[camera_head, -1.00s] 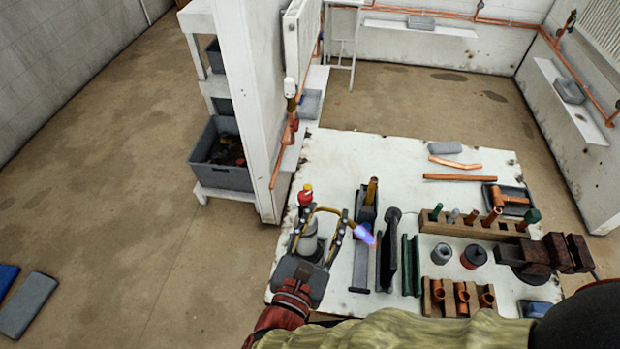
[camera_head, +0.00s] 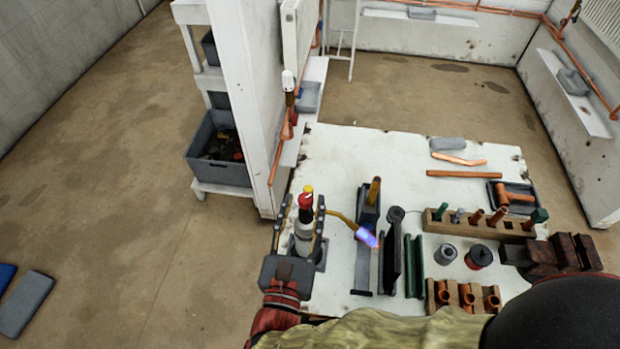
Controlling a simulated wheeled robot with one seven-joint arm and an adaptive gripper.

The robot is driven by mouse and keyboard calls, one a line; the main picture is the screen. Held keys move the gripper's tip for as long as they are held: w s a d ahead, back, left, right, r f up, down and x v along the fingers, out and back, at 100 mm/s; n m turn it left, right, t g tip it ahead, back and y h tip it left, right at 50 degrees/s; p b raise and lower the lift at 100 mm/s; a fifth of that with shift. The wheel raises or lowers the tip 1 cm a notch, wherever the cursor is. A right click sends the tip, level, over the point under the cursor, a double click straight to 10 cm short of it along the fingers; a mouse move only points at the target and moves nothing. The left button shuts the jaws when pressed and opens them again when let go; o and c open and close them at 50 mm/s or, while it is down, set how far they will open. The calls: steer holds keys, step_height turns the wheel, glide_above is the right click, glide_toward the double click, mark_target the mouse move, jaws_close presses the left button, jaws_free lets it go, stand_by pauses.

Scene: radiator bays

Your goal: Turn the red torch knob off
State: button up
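The torch (camera_head: 304,236) stands upright at the left side of the white workbench, with a pale body and a brass neck reaching right. A blue-violet flame (camera_head: 366,237) shows at its nozzle. The red knob (camera_head: 306,200) is at the torch's top, with a yellow part above it. My gripper (camera_head: 303,209) comes from the near side with its two dark fingers apart, one on each side of the torch top and knob. Whether the fingers touch the knob cannot be told. The torch's base is partly hidden by my gripper.
Right of the torch are a dark upright tool (camera_head: 392,250), a green rail (camera_head: 413,265), wooden racks (camera_head: 470,228) with copper pieces, and two small cans (camera_head: 445,254). A white wall end (camera_head: 240,100) with a grey crate (camera_head: 218,172) stands behind left. The bench's far middle is clear.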

mark_target(309, 191)
steer(key=shift+w+d+b, duration=0.2)
steer(key=shift+w+b, duration=0.2)
steer(key=shift+w, duration=1.35)
steer(key=shift+w+d+b, duration=0.2)
steer(key=shift+w+b, duration=0.2)
steer(key=shift+w, duration=1.3)
steer(key=shift+c, duration=1.3)
steer(key=c, duration=0.7)
jaws_close()
